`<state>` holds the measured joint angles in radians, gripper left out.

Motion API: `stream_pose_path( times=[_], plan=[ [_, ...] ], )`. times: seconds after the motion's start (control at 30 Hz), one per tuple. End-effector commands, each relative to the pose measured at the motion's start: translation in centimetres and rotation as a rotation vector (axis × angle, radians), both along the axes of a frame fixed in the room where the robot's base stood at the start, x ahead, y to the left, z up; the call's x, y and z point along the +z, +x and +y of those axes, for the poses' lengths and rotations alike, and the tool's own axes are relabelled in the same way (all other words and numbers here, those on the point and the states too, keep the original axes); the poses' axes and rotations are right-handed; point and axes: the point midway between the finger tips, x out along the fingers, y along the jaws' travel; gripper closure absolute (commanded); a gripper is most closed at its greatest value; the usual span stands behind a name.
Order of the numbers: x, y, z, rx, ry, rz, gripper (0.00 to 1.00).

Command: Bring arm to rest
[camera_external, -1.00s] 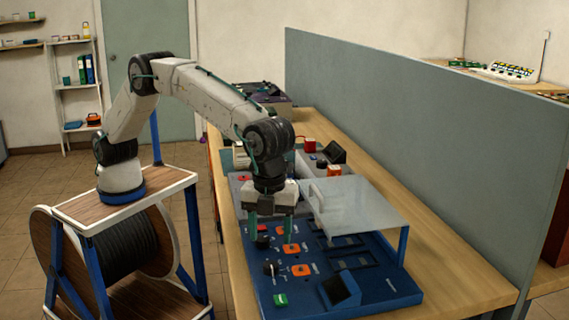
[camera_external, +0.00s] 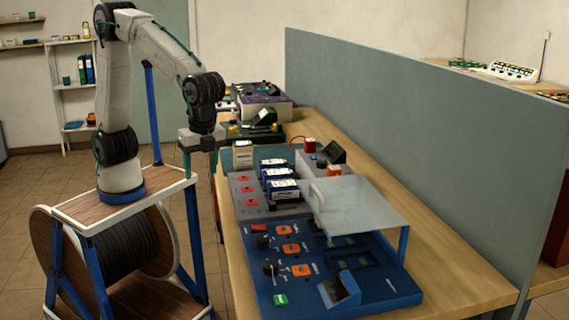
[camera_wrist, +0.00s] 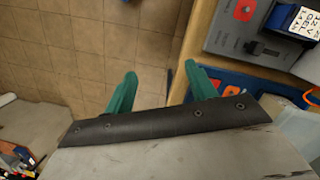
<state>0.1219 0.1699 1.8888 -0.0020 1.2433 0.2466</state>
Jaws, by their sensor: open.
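My gripper (camera_external: 200,158) hangs from my raised, bent arm, with its fingers pointing down. It is over the gap between my cart and the left edge of the wooden table (camera_external: 237,250). In the wrist view, its two teal fingers (camera_wrist: 160,85) stand apart with nothing between them. The tiled floor (camera_wrist: 60,60) shows below and the table edge is to their right.
On the table are a blue control panel (camera_external: 375,293) with orange-based knobs and a clear raised cover (camera_external: 355,208), and a grey panel (camera_external: 262,208) holding blue battery modules (camera_external: 283,188). A grey partition (camera_external: 420,120) runs behind. Open floor lies left of my cart.

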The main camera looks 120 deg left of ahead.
Motion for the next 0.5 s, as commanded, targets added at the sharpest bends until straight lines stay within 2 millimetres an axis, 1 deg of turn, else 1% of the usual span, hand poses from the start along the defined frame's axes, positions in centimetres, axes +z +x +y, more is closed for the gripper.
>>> stream_pose_path(
  times=[0.03,0.07,0.1,0.17,0.2,0.27,0.3,0.37,0.4,0.5],
  plan=[
    [1.0,-2.6,0.7,0.039,0.004,-0.009,0.44],
    [1.3,-4.0,1.0,0.064,0.006,-0.012,0.44],
    [1.7,-6.0,1.5,0.094,0.009,-0.017,0.44],
    [2.2,-8.8,2.1,0.138,0.013,-0.026,0.44],
    [2.4,-10.6,2.5,0.166,0.016,-0.033,0.44],
    [2.6,-13.4,3.0,0.205,0.018,-0.044,0.44],
    [2.6,-15.2,3.4,0.229,0.019,-0.052,0.44],
    [2.6,-17.8,3.8,0.261,0.020,-0.067,0.44],
    [2.5,-19.5,4.1,0.281,0.019,-0.078,0.44],
    [2.1,-23.3,4.7,0.320,0.015,-0.110,0.44]
  ],
)
